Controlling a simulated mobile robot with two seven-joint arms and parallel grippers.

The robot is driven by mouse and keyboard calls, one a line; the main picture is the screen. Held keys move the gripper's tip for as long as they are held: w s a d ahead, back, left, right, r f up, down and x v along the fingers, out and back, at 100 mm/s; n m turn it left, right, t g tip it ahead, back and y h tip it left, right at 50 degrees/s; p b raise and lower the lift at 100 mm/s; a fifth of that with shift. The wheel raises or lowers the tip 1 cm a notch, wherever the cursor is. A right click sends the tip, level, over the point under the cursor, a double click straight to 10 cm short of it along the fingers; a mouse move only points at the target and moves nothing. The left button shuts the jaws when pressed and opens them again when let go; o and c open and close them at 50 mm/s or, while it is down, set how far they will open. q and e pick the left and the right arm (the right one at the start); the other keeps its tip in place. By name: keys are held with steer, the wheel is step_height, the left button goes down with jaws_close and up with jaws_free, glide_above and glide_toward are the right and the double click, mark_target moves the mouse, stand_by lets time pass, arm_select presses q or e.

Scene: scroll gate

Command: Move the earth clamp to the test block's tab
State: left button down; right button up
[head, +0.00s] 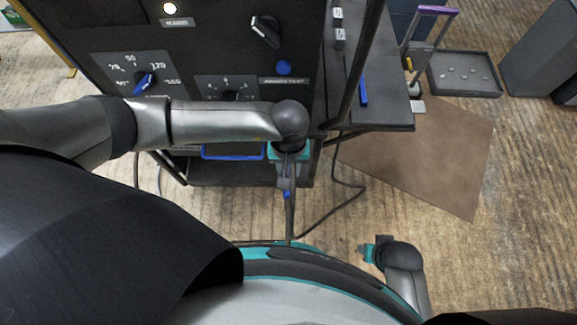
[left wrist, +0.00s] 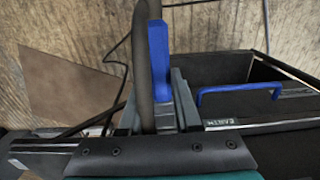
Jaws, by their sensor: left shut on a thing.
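My left gripper (head: 287,182) hangs below the end of my left arm, in front of the black panel cart. It is shut on a slim grey and blue piece, which I take to be the earth clamp (head: 288,195). In the left wrist view, the blue part of the clamp (left wrist: 159,60) stands up between the fingers of my left gripper (left wrist: 156,95), beside a thick dark rod or lead. My right gripper (head: 369,252) is low in the head view, over bare floor; its fingers are too small to read. I cannot make out the test block or its tab.
The panel (head: 205,55) carries dials and a blue button. An open dark bin marked EARTH (left wrist: 285,108) with a blue handle (left wrist: 240,91) lies close right of the left gripper. A dark cable loops over the wooden floor. A brown mat (head: 425,150) and a shallow tray (head: 490,91) lie right.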

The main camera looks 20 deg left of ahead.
stand_by(0.6)
arm_select(q)
steer(key=c, duration=1.1)
jaws_free()
jaws_close()
steer(key=shift+s+d, duration=0.2)
steer(key=shift+s, duration=0.3)
stand_by(0.3)
